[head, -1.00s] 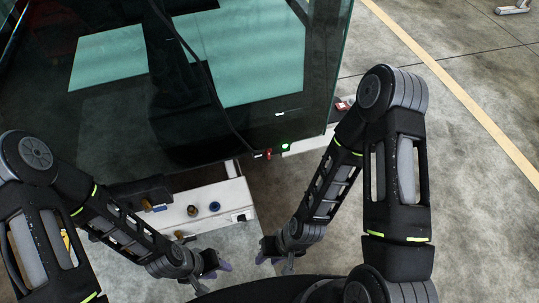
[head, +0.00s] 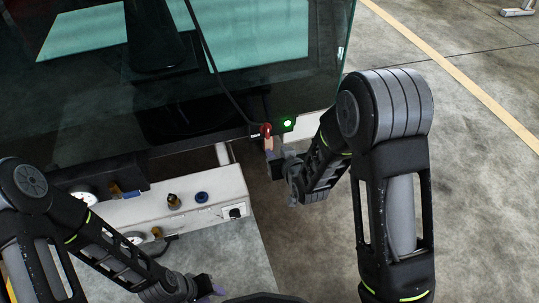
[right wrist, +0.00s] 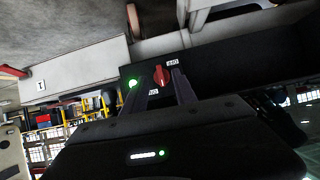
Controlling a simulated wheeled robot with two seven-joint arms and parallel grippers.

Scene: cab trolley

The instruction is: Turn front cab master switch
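The red master switch (head: 266,130) sits on the dark front edge of the cab, beside a lit green lamp (head: 287,124). In the right wrist view the red switch knob (right wrist: 161,75) shows between small white labels, with the green lamp (right wrist: 132,83) to its left. My right gripper (head: 270,146) is just below the switch in the head view. In the right wrist view its two fingers are apart, and the knob appears between and just beyond their tips; contact cannot be told. My left gripper (head: 214,288) is low, near the bottom edge, away from the switch; its opening is unclear.
A white ledge (head: 160,207) with knobs, a blue button (head: 201,197) and a socket (head: 234,212) lies below the cab. The glass cab (head: 240,95) stands above. A black cable hangs near the switch. Concrete floor (head: 480,180) is open at the right.

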